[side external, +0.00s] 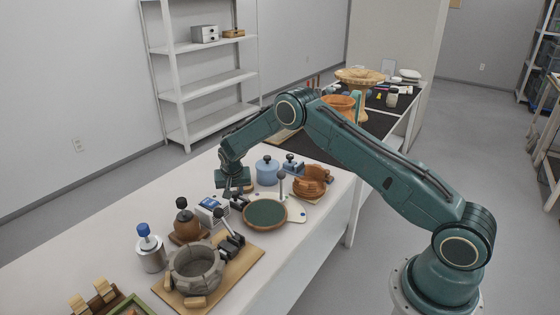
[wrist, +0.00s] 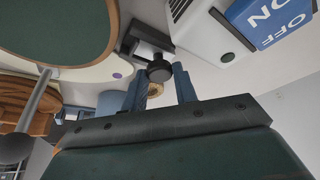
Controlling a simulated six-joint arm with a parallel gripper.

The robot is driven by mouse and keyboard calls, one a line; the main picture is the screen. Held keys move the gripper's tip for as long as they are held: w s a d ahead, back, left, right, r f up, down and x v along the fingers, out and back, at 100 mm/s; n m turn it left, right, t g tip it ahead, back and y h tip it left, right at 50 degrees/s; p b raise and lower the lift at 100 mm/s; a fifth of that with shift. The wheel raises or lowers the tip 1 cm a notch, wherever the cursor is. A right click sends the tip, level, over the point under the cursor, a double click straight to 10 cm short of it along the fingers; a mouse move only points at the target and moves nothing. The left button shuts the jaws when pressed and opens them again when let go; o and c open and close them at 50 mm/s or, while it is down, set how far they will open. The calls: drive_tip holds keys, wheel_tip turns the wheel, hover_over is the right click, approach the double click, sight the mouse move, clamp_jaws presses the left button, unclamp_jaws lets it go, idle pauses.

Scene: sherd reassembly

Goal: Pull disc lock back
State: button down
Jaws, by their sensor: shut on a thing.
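The disc (side external: 265,214) is a round green-topped turntable with a brown rim on a pale base plate; it also shows at the upper left of the wrist view (wrist: 50,28). The disc lock (wrist: 159,71) is a small dark slider with a round black knob beside the disc's rim. In the side view the lock (side external: 239,198) is partly hidden under my gripper (side external: 234,188). In the wrist view my gripper (wrist: 161,84) has its two blue fingers on either side of the knob, shut on it. The exact contact is partly hidden.
A white switch box (side external: 211,209) with a blue ON/OFF face stands close to the lock. A post with a ball top (side external: 281,174) rises behind the disc. A blue lidded pot (side external: 266,171), a wooden bowl (side external: 311,180) and a grey stone-like ring (side external: 195,270) stand nearby.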

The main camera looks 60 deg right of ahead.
drive_tip(key=shift+w, duration=0.3)
drive_tip(key=c, duration=1.1)
unclamp_jaws()
drive_tip(key=shift+s+r, duration=0.1)
drive_tip(key=shift+r, duration=0.05)
drive_tip(key=v, duration=1.3)
drive_tip(key=shift+s+a+r, duration=0.15)
drive_tip(key=shift+s, duration=0.05)
